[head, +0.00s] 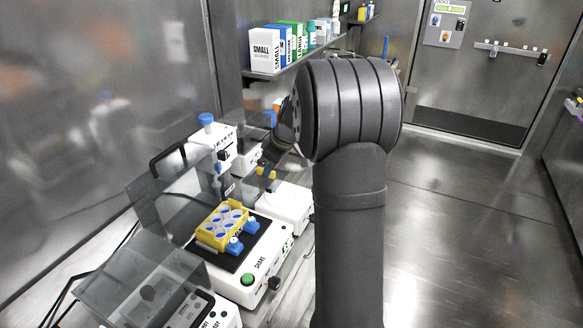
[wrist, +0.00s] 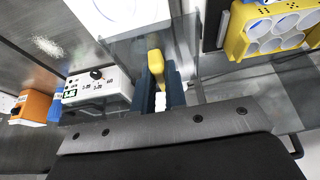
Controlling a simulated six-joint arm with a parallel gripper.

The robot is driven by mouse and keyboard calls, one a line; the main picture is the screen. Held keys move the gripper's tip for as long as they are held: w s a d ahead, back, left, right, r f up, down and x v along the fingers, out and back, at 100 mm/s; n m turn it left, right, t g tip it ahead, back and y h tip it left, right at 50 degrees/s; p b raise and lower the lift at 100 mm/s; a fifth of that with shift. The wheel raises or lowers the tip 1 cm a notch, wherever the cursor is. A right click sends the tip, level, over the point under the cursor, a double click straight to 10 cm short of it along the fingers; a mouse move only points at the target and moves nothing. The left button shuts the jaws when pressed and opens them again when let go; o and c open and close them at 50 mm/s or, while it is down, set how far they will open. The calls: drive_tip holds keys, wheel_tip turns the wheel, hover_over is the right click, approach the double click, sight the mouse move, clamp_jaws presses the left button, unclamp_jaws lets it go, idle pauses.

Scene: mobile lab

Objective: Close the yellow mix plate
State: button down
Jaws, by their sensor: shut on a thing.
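The yellow mix plate (head: 209,238) is a yellow rack with several round white-and-blue wells, seated on the dark top of the white shaker (head: 240,286). Part of it shows at the upper right of the wrist view (wrist: 238,42). My gripper (head: 265,167) is beyond the plate, over the neighbouring white device, apart from the plate. In the wrist view my gripper (wrist: 160,82) is shut on a small yellow piece (wrist: 155,64) with a white part below it. What this piece belongs to is not clear.
Two blue pieces (head: 250,227) sit beside the plate's right side. Clear panels (head: 150,200) stand behind the shaker. A white device (head: 287,204) is under my gripper. A white box with knobs (wrist: 98,88) is left of my fingers. Open floor lies right.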

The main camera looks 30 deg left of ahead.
drive_tip(key=s+a+r+n+g+h, duration=0.2)
drive_tip(key=s+r+n, duration=0.1)
drive_tip(key=s+n, duration=0.5)
drive_tip(key=s+a+r+n+g+h, duration=0.2)
drive_tip(key=s+r+n, duration=0.1)
drive_tip(key=s+n, duration=0.5)
drive_tip(key=shift+s+a+n+h, duration=0.3)
drive_tip(key=shift+a+n, duration=0.1)
drive_tip(key=shift+n, duration=0.4)
drive_tip(key=shift+f, duration=2.85)
drive_tip(key=shift+f, duration=1.65)
drive_tip(key=c, duration=1.4)
unclamp_jaws()
drive_tip(key=shift+w, duration=0.1)
